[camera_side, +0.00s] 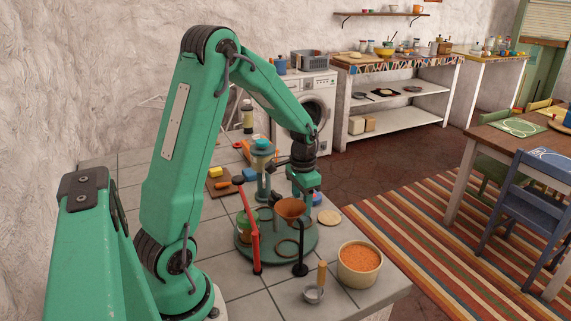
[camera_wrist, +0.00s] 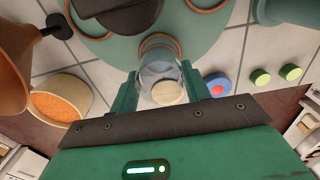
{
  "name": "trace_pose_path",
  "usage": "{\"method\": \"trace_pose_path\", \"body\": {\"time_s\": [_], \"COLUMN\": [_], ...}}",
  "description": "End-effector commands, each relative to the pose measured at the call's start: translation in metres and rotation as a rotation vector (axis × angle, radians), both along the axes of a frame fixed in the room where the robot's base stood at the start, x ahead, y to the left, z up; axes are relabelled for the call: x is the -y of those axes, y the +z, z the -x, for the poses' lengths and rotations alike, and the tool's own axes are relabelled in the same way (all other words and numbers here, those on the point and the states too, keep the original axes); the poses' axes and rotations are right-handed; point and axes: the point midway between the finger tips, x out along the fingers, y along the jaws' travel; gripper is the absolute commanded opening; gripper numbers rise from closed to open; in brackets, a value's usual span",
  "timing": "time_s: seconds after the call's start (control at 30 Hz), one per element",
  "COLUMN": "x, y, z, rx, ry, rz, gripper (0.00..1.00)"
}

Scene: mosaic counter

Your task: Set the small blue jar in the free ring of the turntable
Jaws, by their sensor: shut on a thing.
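My gripper (camera_wrist: 161,90) is shut on the small jar (camera_wrist: 160,72), a clear, faintly blue glass with a pale round end facing the wrist camera. The green turntable (camera_wrist: 125,50) lies beyond it. A copper-coloured ring (camera_wrist: 158,37) on the turntable shows right behind the jar, partly covered by it; I cannot tell whether the jar touches it. Another ring (camera_wrist: 205,8) lies at the top of the wrist view. In the side view my gripper (camera_side: 306,200) points down over the back right of the turntable (camera_side: 305,241), with an empty ring (camera_side: 287,248) at its front.
A copper funnel (camera_side: 291,208) on a black stand (camera_side: 301,258) stands close to my gripper. A red post (camera_side: 252,228) is at the turntable's left. A blue-and-red disc (camera_wrist: 217,86) lies nearby.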

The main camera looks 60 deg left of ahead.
Motion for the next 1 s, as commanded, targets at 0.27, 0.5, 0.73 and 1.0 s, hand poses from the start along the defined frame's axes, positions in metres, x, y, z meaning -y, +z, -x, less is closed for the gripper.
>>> {"method": "trace_pose_path", "body": {"time_s": [0.27,0.5,0.73,1.0], "x": [0.0001,0.0001,0.0001,0.0001], "y": [-0.0049,-0.0075,-0.0075,-0.0081], "z": [0.0002,0.0002,0.0002,0.0001], "rx": [-0.001,-0.001,-0.001,0.000], "ry": [0.000,0.000,0.000,0.000], "rz": [0.001,0.001,0.000,0.000], "gripper": [0.22,0.22,0.22,0.22]}}
